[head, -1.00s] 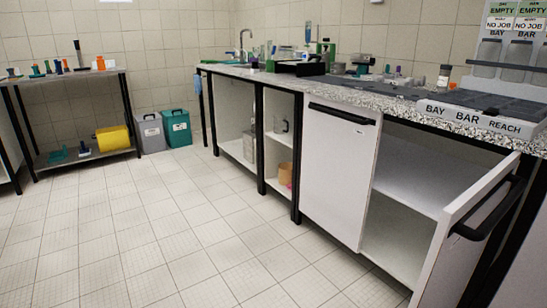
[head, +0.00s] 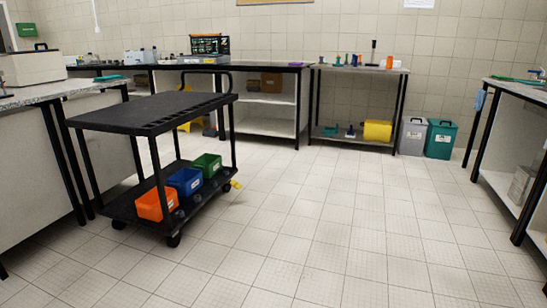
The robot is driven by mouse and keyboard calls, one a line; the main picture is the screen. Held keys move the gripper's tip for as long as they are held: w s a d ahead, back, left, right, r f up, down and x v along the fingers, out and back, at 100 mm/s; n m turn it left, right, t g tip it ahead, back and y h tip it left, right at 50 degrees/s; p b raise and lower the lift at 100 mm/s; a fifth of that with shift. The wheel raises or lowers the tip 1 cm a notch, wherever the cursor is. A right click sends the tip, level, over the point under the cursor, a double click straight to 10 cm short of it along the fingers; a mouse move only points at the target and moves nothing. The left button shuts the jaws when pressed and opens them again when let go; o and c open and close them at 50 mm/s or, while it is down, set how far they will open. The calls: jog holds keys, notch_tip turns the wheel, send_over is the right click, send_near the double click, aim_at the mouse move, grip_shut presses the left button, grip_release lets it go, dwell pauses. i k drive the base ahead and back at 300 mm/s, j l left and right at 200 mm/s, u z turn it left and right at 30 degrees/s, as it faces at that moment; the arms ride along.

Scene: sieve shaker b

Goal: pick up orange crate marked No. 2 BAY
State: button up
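An orange crate (head: 154,205) sits at the near end of the lower shelf of a black cart (head: 150,108). It carries a pale label that is too small to read, so I cannot confirm the No. 2 BAY marking. A blue crate (head: 185,181) and a green crate (head: 207,165) stand behind it in a row on the same shelf, each with a pale label. The cart's upper deck is above the crates and looks bare. My gripper is not in view.
Open tiled floor (head: 290,225) lies in front and to the right of the cart. Counters stand at the left (head: 40,140) and right (head: 520,185). A shelf table (head: 358,71), a grey bin (head: 411,137) and a teal bin (head: 440,140) stand along the back wall.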

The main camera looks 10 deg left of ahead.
aim_at(148, 206)
jog(key=i+u, duration=0.9)
jog(key=i+l+u, duration=0.25)
jog(key=u, duration=0.15)
jog(key=i+l+u, duration=0.3)
jog(key=u, duration=0.15)
jog(key=i+l+u, duration=0.3)
jog(key=l+u, duration=0.15)
jog(key=i+l, duration=0.15)
jog(key=l, duration=0.2)
jog(key=i+l, duration=0.15)
jog(key=l, duration=0.25)
jog(key=i+l, duration=0.2)
jog(key=l, duration=0.15)
jog(key=i+l+u, duration=0.1)
jog(key=l, duration=0.25)
jog(key=i+l, duration=0.2)
jog(key=l, duration=0.2)
jog(key=i+l, duration=0.15)
jog(key=l, duration=0.2)
